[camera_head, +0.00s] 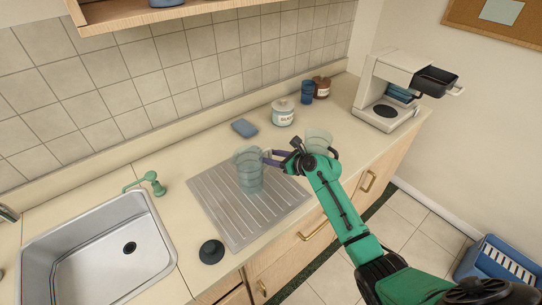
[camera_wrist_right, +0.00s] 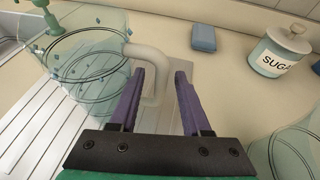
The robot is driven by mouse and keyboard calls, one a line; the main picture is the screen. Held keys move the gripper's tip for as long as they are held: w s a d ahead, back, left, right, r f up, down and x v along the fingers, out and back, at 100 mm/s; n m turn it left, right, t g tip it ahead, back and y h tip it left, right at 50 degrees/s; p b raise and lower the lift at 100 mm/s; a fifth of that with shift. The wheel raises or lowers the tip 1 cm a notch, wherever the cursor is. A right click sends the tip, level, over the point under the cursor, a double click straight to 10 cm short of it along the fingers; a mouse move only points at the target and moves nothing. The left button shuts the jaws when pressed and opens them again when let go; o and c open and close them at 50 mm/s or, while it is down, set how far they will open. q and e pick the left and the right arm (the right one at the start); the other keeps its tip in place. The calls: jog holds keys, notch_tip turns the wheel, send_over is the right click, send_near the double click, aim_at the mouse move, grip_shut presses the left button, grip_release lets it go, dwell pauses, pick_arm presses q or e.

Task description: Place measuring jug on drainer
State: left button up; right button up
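The clear measuring jug (camera_head: 249,170) appears upright over the ribbed metal drainer (camera_head: 222,219), on its back right part. Its base looks to be on the drainer. Its pale handle (camera_wrist_right: 150,56) points toward my right gripper (camera_head: 268,157). In the right wrist view my right gripper (camera_wrist_right: 160,75) has its two purple fingers apart. The handle lies between them, nearer the left finger; I cannot tell whether it touches. My left gripper is not in view.
Another clear vessel (camera_head: 318,138) stands just behind my right wrist. A sugar jar (camera_head: 283,113), a blue sponge (camera_head: 244,128), a blue cup (camera_head: 307,92) and a coffee machine (camera_head: 390,90) stand along the counter. The sink (camera_head: 95,255) and a dark plug (camera_head: 211,252) are at left.

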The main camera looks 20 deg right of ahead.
jog(key=shift+r, duration=0.15)
jog(key=b+v, duration=0.1)
jog(key=v, duration=1.1)
